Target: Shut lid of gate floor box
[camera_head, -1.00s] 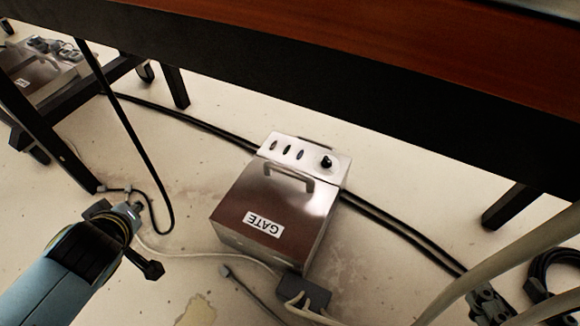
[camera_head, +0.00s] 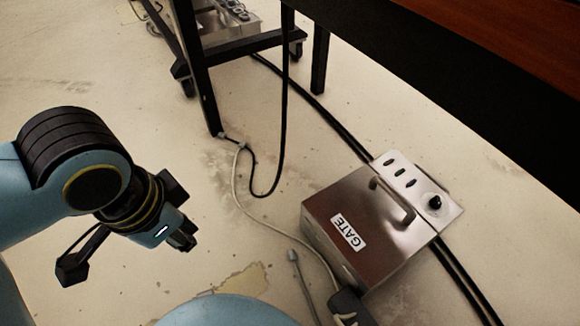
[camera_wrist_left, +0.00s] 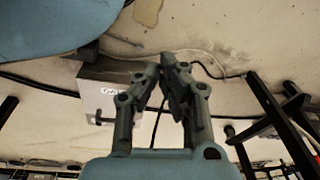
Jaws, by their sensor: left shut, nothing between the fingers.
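The gate floor box (camera_head: 325,262) is a metal box on the floor, right of centre in the head view. Its brownish, shiny lid (camera_head: 378,245) carries a white GATE label and a bar handle (camera_head: 393,200). The lid appears to lie flat over the box, beside a panel with slots and a black knob (camera_head: 435,202). The box also shows in the left wrist view (camera_wrist_left: 92,72), left of the fingers. My left gripper (camera_head: 183,240) is left of the box, apart from it. In the left wrist view its fingertips (camera_wrist_left: 170,62) meet, empty. My right gripper is not in view.
A black table frame (camera_head: 203,90) stands behind, with its dark side at the upper right. Black cables (camera_head: 345,135) run past the box. A pale cable and a dark connector block (camera_head: 350,307) lie by its near side. Another metal box (camera_head: 228,22) is at the top.

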